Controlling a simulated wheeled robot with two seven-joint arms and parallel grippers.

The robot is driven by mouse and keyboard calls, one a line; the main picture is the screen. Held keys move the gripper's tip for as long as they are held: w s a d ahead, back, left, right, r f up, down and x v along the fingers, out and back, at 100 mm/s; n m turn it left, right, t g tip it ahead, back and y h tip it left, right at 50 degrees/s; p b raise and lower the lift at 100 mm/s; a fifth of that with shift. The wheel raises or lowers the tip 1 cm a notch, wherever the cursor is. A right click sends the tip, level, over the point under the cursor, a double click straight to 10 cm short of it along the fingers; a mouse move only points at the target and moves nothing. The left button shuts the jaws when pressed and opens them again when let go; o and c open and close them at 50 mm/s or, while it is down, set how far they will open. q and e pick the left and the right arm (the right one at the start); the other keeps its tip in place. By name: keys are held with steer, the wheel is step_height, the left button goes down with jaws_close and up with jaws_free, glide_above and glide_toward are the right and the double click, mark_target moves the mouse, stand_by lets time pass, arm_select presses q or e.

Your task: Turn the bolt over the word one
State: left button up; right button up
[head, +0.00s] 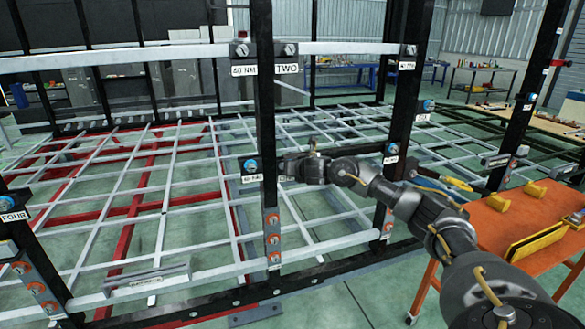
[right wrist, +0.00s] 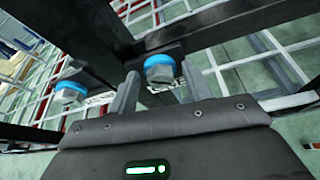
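My right gripper (head: 290,167) comes in from the right in the head view and is at the dark front post, just right of a blue-collared bolt (head: 251,165) above a "60 Nm" label (head: 251,179). It hides what lies behind it there. In the right wrist view the gripper (right wrist: 158,88) is open, and a grey bolt head with a blue collar (right wrist: 160,71) shows between its fingers; I cannot tell if they touch it. A second blue-collared bolt (right wrist: 70,92) is to its left. I cannot read the word "one" on any label. My left gripper is not in view.
Other blue-collared bolts are on the right posts (head: 392,149) and the far left post (head: 8,195). A "TWO" label (head: 286,69) is higher on the front post. White and red chassis bars (head: 140,205) lie behind. An orange table (head: 530,222) stands right.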

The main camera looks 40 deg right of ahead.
steer(key=shift+s, duration=0.15)
steer(key=v, duration=1)
steer(key=shift+s+r+b, duration=0.15)
steer(key=shift+s+b, duration=0.1)
steer(key=shift+b, duration=0.05)
steer(key=shift+a, duration=0.15)
